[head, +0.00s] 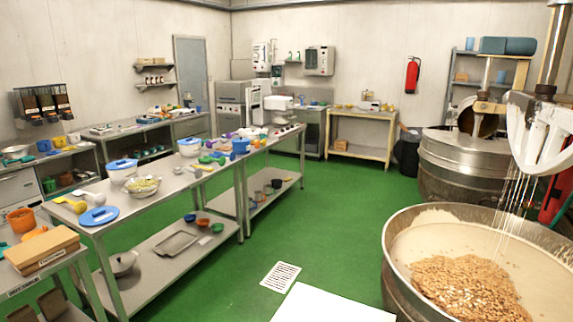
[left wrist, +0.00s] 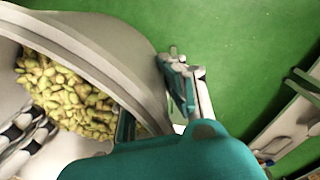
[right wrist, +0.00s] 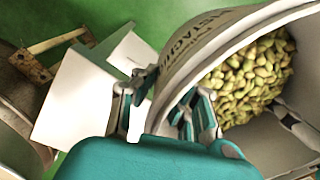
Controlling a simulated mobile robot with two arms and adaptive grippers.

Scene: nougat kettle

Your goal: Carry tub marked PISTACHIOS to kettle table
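The tub marked PISTACHIOS is a pale grey round tub with green-yellow nuts inside. Its wall (left wrist: 120,65) curves across the left wrist view, and the wall with part of the lettering (right wrist: 205,40) shows in the right wrist view. My left gripper (left wrist: 155,108) has one finger outside and one inside the wall, shut on it. My right gripper (right wrist: 160,108) straddles the opposite wall the same way. The tub and both grippers are outside the head view. A white flat surface (head: 330,306) shows at the head view's bottom edge; I cannot tell whether it is the kettle table.
A large kettle (head: 395,270) with nuts in pale mass stands at right, a second kettle (head: 455,165) behind it. A long steel table (head: 120,235) with bowls and tools runs along the left.

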